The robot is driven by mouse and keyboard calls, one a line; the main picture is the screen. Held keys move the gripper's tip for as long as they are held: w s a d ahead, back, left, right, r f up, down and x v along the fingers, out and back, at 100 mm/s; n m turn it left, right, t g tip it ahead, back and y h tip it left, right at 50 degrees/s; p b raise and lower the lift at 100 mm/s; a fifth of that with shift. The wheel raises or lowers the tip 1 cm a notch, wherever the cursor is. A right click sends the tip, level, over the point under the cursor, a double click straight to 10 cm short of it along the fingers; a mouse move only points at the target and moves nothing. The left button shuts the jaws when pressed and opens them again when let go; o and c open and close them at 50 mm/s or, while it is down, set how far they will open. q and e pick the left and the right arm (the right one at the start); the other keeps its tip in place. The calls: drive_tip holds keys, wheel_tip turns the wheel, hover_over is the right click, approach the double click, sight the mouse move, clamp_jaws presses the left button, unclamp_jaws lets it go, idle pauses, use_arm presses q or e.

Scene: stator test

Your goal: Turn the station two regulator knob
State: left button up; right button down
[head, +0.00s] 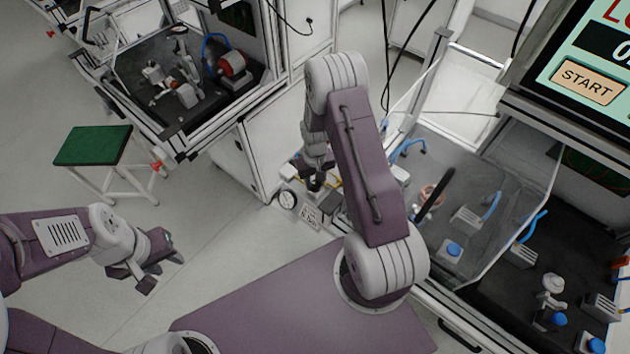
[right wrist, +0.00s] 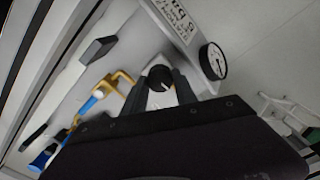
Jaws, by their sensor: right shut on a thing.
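The black regulator knob (right wrist: 160,77) with a white mark sits between the two fingers of my right gripper (right wrist: 162,92) in the right wrist view. The fingers are shut on it. In the head view my right gripper (head: 315,184) is at the side of the station, and the knob is mostly hidden by my arm. A round white pressure gauge (right wrist: 213,62) is beside the knob and also shows in the head view (head: 287,198). A label plate (right wrist: 176,18) with text is near it. My left gripper (head: 146,271) hangs empty over the floor with its fingers apart.
Yellow fittings (right wrist: 117,82) and a blue tube (right wrist: 88,104) lie close to my right gripper. A clear guard panel (head: 480,190) stands at the right station. A green-topped stool (head: 93,146) stands at left. Open floor lies around my left gripper.

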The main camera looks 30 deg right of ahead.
drive_tip(key=m, duration=0.3)
drive_tip(key=shift+w+r+m, duration=0.1)
drive_tip(key=shift+m, duration=0.2)
drive_tip(key=shift+d+m, duration=0.1)
drive_tip(key=shift+m, duration=1.8)
drive_tip(key=c, duration=1)
unclamp_jaws()
drive_tip(key=shift+c, duration=0.2)
drive_tip(key=shift+o, duration=0.4)
